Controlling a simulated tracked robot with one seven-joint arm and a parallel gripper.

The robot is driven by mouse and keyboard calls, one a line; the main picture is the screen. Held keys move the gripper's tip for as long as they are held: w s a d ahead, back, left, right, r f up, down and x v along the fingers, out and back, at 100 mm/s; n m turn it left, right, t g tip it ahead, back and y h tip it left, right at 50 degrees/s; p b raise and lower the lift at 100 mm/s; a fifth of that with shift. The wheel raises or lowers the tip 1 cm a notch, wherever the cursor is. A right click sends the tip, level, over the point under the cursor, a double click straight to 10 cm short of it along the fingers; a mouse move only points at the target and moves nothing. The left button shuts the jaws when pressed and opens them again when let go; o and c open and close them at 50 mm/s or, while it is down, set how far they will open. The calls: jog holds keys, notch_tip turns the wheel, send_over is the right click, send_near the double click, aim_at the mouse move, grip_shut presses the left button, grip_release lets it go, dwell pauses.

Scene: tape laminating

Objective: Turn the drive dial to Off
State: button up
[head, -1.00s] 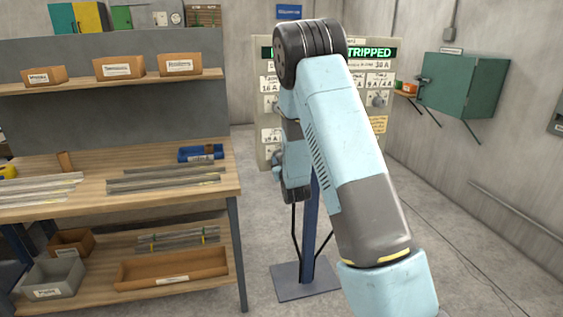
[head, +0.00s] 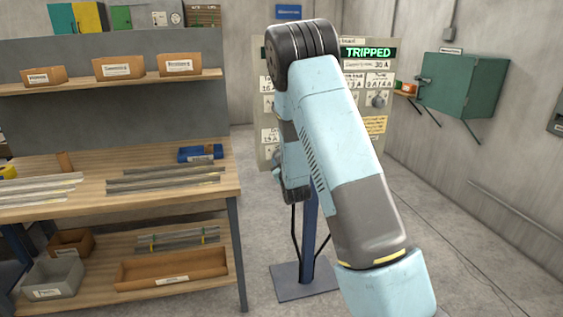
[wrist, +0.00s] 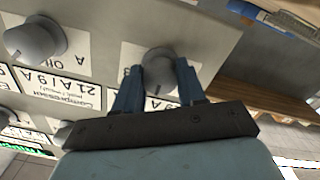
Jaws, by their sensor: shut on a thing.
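A grey panel (head: 351,157) on a blue post stands at the back, partly hidden by my arm, with a lit "TRIPPED" sign (head: 368,53). In the wrist view, my gripper (wrist: 160,69) is shut on a round grey dial (wrist: 158,57), with one finger on each side of it. The label by this dial is mostly covered by the fingers, so I cannot read its name or setting. A second grey dial (wrist: 33,40), marked "Off" beside it, sits to the left, by a "Compressor" label (wrist: 62,93). In the head view my gripper is hidden behind my arm.
A green wall cabinet (head: 460,85) hangs at right. The floor right of the panel is mostly clear, with a thin cable on it.

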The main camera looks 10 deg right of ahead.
jog(key=o, duration=1.1)
jog(key=shift+s, duration=0.1)
jog(key=s, duration=1.3)
jog(key=shift+s+a+f, duration=0.15)
jog(key=shift+s+f, duration=0.05)
jog(key=shift+s, duration=0.1)
jog(key=s+r+m+g, duration=0.4)
jog(key=s+r+g, duration=0.4)
jog(key=r, duration=0.6)
jog(key=s+r+g, duration=0.1)
jog(key=s+r, duration=0.1)
jog(key=s, duration=0.7)
jog(key=s+r+g, duration=0.2)
jog(key=s+r, duration=0.1)
jog(key=s, duration=0.6)
jog(key=s+r+m+g, duration=0.1)
jog(key=s+r, duration=0.1)
jog(key=s, duration=0.6)
jog(key=shift+s+d+r+g, duration=0.15)
jog(key=shift+s+d+g, duration=0.15)
jog(key=shift+s, duration=0.1)
